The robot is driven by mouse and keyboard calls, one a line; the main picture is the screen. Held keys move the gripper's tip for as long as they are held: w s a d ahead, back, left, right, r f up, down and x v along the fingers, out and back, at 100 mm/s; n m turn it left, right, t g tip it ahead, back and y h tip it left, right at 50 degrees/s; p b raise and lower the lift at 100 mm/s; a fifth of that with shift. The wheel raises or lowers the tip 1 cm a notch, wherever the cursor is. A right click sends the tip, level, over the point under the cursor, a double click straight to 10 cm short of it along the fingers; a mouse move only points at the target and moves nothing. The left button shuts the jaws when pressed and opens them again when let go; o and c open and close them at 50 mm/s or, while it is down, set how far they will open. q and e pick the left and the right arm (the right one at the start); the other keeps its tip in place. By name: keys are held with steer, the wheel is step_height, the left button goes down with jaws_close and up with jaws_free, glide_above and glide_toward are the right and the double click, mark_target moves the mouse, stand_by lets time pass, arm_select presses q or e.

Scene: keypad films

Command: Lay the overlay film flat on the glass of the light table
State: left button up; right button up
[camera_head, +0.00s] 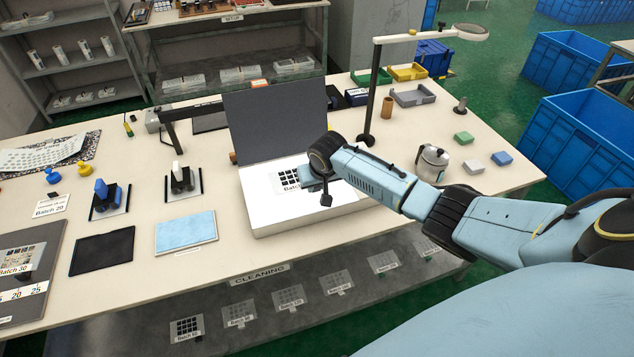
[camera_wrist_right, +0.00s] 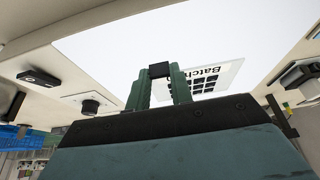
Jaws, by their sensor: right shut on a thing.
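The light table (camera_head: 310,220) is a white box with a bright glass top and a raised dark lid (camera_head: 277,122). The overlay film (camera_head: 288,180), a clear sheet with a black key grid and "Batch" lettering, is over the glass and partly hidden by my right arm. My right gripper (camera_head: 326,194) is shut on the film's dark tab, over the right part of the glass. In the wrist view the fingers (camera_wrist_right: 159,82) pinch the tab, with the film (camera_wrist_right: 215,77) beside them and the glowing glass (camera_wrist_right: 110,45) behind. I cannot tell whether the film touches the glass. My left gripper is not in view.
A lamp on a post (camera_head: 368,139) and a white pot (camera_head: 433,163) stand behind and right of my arm. A light blue pad (camera_head: 186,233), a black pad (camera_head: 102,253) and two upright stamps lie left. Several films (camera_head: 289,297) lie on the lower shelf.

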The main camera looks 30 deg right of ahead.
steer(key=shift+f, duration=0.45)
stand_by(0.6)
steer(key=o, duration=1)
steer(key=shift+s+r, duration=0.2)
steer(key=shift+r, duration=0.3)
steer(key=p+v, duration=0.2)
steer(key=v, duration=1)
steer(key=shift+s+a+r, duration=0.1)
steer(key=shift+r, duration=0.05)
